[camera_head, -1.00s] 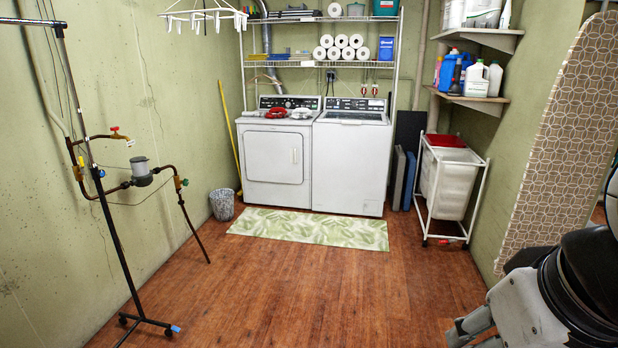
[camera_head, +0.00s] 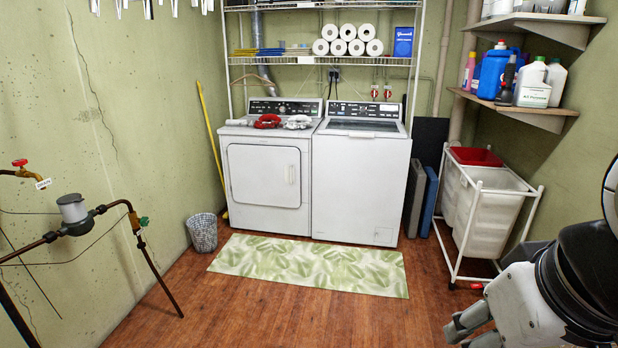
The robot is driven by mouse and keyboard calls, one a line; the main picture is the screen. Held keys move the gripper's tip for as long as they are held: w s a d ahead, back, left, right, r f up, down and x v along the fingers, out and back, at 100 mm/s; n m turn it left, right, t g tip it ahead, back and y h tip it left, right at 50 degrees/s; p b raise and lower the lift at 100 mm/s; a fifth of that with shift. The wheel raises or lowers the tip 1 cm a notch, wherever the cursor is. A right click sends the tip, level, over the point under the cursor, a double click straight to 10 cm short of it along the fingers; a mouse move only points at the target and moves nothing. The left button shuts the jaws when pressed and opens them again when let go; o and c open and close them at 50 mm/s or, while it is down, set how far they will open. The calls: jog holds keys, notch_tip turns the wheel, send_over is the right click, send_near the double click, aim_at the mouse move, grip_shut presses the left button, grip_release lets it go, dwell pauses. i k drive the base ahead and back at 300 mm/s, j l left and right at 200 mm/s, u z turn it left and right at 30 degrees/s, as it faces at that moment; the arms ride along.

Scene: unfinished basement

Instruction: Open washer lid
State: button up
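The washer (camera_head: 361,180) is the white top-loading machine on the right of the pair against the back wall. Its lid (camera_head: 360,128) on top looks closed, with the control panel behind it. My gripper (camera_head: 460,331) is partly in view at the lower right corner, well in front of the washer and apart from it. Its fingers are cut off by the bottom edge, so I cannot tell whether they are open or shut.
A white dryer (camera_head: 265,184) with red and white items on top stands left of the washer. A leaf-patterned mat (camera_head: 308,266) lies in front. A laundry cart (camera_head: 488,212) stands right, a wastebasket (camera_head: 203,234) left. Pipes (camera_head: 137,222) stand at left. The middle floor is clear.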

aim_at(400, 133)
jog(key=i, duration=0.9)
jog(key=i+z, duration=0.1)
jog(key=i, duration=0.85)
jog(key=i+j, duration=0.15)
jog(key=i, duration=0.75)
jog(key=i+j, duration=0.1)
jog(key=i, duration=0.8)
jog(key=i+z, duration=0.3)
jog(key=k, duration=0.05)
